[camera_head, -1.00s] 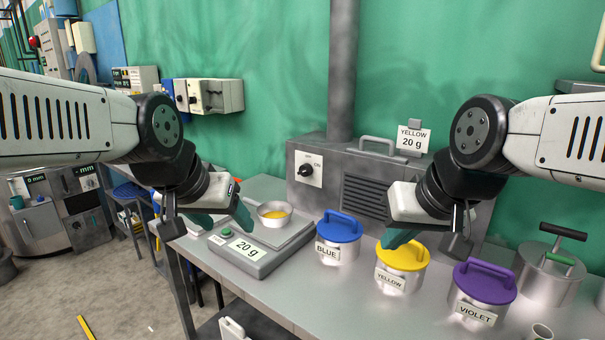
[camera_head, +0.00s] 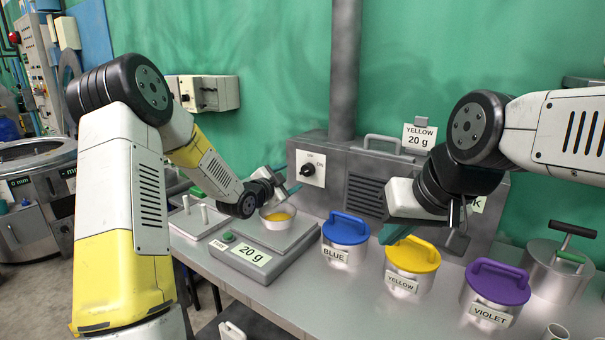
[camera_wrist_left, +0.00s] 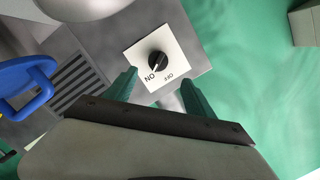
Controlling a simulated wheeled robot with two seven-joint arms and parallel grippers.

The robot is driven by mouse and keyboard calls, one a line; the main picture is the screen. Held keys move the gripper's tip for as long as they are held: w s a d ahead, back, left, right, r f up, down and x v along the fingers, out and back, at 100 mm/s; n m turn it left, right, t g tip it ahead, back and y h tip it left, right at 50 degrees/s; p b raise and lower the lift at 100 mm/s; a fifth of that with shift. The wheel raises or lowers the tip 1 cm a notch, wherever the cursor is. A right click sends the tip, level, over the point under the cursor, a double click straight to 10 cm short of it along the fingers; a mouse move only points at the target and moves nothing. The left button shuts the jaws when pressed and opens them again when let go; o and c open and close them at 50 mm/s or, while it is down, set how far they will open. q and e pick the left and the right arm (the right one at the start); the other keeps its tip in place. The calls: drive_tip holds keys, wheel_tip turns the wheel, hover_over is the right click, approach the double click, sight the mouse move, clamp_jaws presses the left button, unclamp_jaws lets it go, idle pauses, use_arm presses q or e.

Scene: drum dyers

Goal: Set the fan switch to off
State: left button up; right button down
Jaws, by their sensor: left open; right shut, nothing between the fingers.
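The fan switch (camera_head: 307,170) is a black knob on a white plate on the front of the grey fan housing. It also shows in the left wrist view (camera_wrist_left: 158,61), where its white mark appears to point toward ON. My left gripper (camera_head: 288,180) is open and empty, just left of the switch in the head view. In the left wrist view its two green fingers (camera_wrist_left: 159,80) stand apart below the knob, apparently not touching it. My right gripper (camera_head: 391,235) is shut and empty, above and behind the yellow-lidded pot.
A scale (camera_head: 262,258) with a dish of yellow powder (camera_head: 278,215) stands below my left gripper. Blue (camera_head: 345,240), yellow (camera_head: 410,268) and violet (camera_head: 494,292) lidded pots line the table. A steel pot (camera_head: 552,278) stands at right.

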sight(304, 172)
use_arm(q)
drive_tip(key=shift+w+d+f+m+t+h, duration=0.25)
drive_tip(key=shift+w+f+h, duration=0.15)
drive_tip(key=shift+w+f, duration=0.1)
drive_tip(key=shift+w+d+f+m+t+h, duration=0.25)
drive_tip(key=shift+w+f+h, duration=0.15)
drive_tip(key=shift+w, duration=0.05)
drive_tip(key=x, duration=0.7)
drive_tip(key=shift+w, duration=0.15)
drive_tip(key=c, duration=1.4)
